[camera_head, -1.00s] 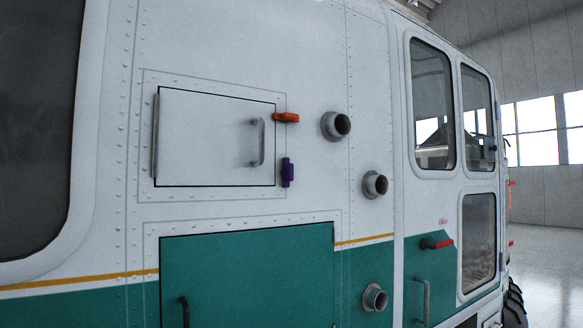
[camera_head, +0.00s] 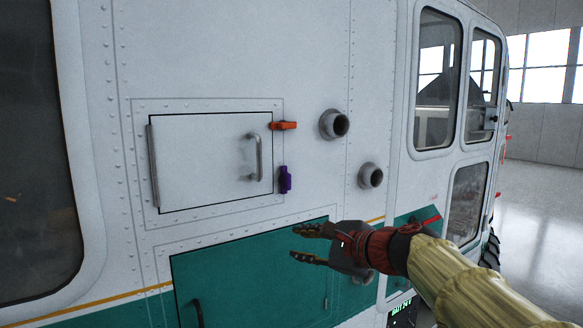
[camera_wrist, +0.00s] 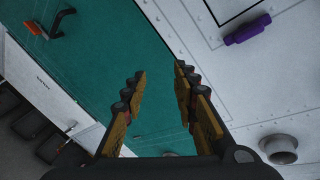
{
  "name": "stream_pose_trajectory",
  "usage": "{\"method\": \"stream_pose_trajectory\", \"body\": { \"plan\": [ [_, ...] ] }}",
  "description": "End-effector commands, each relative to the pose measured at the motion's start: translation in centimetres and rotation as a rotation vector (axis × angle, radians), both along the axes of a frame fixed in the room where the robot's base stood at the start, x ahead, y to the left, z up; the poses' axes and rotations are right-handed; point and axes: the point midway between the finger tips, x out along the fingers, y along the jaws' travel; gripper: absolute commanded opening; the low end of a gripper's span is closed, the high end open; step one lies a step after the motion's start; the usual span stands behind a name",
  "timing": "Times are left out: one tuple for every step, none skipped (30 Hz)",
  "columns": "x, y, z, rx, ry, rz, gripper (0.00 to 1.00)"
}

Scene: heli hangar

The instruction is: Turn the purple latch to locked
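The purple latch (camera_head: 285,179) is on the white vehicle wall, at the right edge of the small white hatch (camera_head: 210,165). It stands upright, beside the hatch edge. The latch also shows in the wrist view (camera_wrist: 247,30), at the upper right, apart from my fingers. An orange latch (camera_head: 283,126) above it points sideways and its left end reaches the hatch edge. My gripper (camera_head: 300,245) is open and empty, below the purple latch, in front of the green panel. In the wrist view its two fingers (camera_wrist: 160,85) stand apart with nothing between them.
A metal handle (camera_head: 254,158) stands out from the hatch. Round pipe stubs (camera_head: 334,124) and (camera_head: 370,175) jut from the wall to the right of the latches. The green lower door (camera_head: 230,280) has a dark handle (camera_head: 198,313). The wall around the purple latch is clear.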

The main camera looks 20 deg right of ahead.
Motion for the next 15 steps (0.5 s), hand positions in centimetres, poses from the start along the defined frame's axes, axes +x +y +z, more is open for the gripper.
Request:
{"method": "stream_pose_trajectory", "body": {
  "plan": [
    [1.6,-0.6,3.3,0.165,-0.015,-0.062,0.29],
    [2.3,-0.8,4.9,0.271,-0.023,-0.095,0.29],
    [3.0,-1.1,7.0,0.410,-0.031,-0.131,0.29],
    [3.3,-1.3,8.6,0.506,-0.036,-0.154,0.29],
    [3.5,-1.5,10.0,0.594,-0.039,-0.172,0.29],
    [3.6,-1.8,11.5,0.697,-0.037,-0.190,0.29],
    [3.7,-2.0,12.1,0.763,-0.030,-0.202,0.29],
    [3.8,-2.1,12.5,0.819,-0.021,-0.213,0.29],
    [3.8,-2.3,12.7,0.875,-0.007,-0.226,0.29],
    [3.8,-2.4,12.7,0.908,0.002,-0.234,0.29],
    [3.8,-2.4,12.7,0.928,0.012,-0.240,0.29],
    [3.8,-2.4,12.7,0.948,0.021,-0.245,0.29],
    [3.9,-2.4,12.7,0.960,0.026,-0.246,0.29],
    [4.0,-2.4,12.7,0.968,0.030,-0.248,0.29],
    [4.1,-2.3,12.7,0.974,0.034,-0.249,0.29]
  ]
}}
